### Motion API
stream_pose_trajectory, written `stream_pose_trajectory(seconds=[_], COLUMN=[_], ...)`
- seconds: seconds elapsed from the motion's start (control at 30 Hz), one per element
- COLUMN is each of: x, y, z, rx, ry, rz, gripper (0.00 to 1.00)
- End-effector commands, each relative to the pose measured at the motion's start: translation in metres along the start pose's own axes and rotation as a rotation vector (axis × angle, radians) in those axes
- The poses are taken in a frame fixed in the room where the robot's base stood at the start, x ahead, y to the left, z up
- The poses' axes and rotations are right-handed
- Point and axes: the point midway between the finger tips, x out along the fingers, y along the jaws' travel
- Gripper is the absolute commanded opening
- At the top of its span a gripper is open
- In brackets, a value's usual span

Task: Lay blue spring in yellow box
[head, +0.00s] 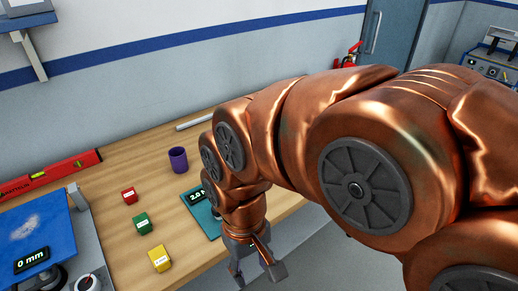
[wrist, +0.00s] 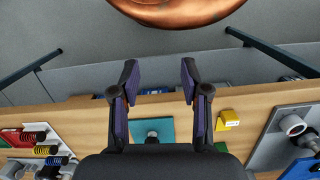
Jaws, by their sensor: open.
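The yellow box (head: 159,258) stands on the wooden table in the head view, left of my gripper. It also shows at the right in the wrist view (wrist: 229,118). What looks like the blue spring (wrist: 57,160) lies at the lower left of the wrist view, beside a red spring (wrist: 34,137) and a yellow one (wrist: 45,150). No spring shows in the head view. My gripper (head: 256,274) is open and empty, pointing down by the table's front edge. In the wrist view its two fingers (wrist: 160,80) stand apart, clear of the box and springs.
A green box (head: 142,224), a red box (head: 129,196) and a purple cup (head: 178,160) stand on the table. A teal scale (head: 205,212) lies close to my arm. A blue-topped device (head: 35,238) and a red level (head: 50,175) are at the left.

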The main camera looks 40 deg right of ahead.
Motion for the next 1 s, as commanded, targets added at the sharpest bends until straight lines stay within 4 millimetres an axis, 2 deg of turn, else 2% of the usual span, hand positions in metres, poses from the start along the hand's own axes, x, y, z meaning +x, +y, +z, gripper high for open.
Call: stream_pose_trajectory(seconds=[0.17,0.27,0.47,0.67,0.8,0.9,1.0], x=[-0.012,-0.022,-0.038,-0.047,-0.048,-0.047,-0.044], y=[0.008,0.02,0.064,0.136,0.202,0.252,0.295], z=[-0.051,-0.089,-0.162,-0.224,-0.255,-0.27,-0.277], rx=[0.351,0.623,1.181,1.751,2.154,2.422,2.645], ry=[0.04,0.068,0.102,0.099,0.082,0.062,0.035], rz=[-0.058,-0.11,-0.233,-0.38,-0.504,-0.598,-0.683], gripper=[0.46,0.46,0.46,0.46,0.46,0.46,0.46])
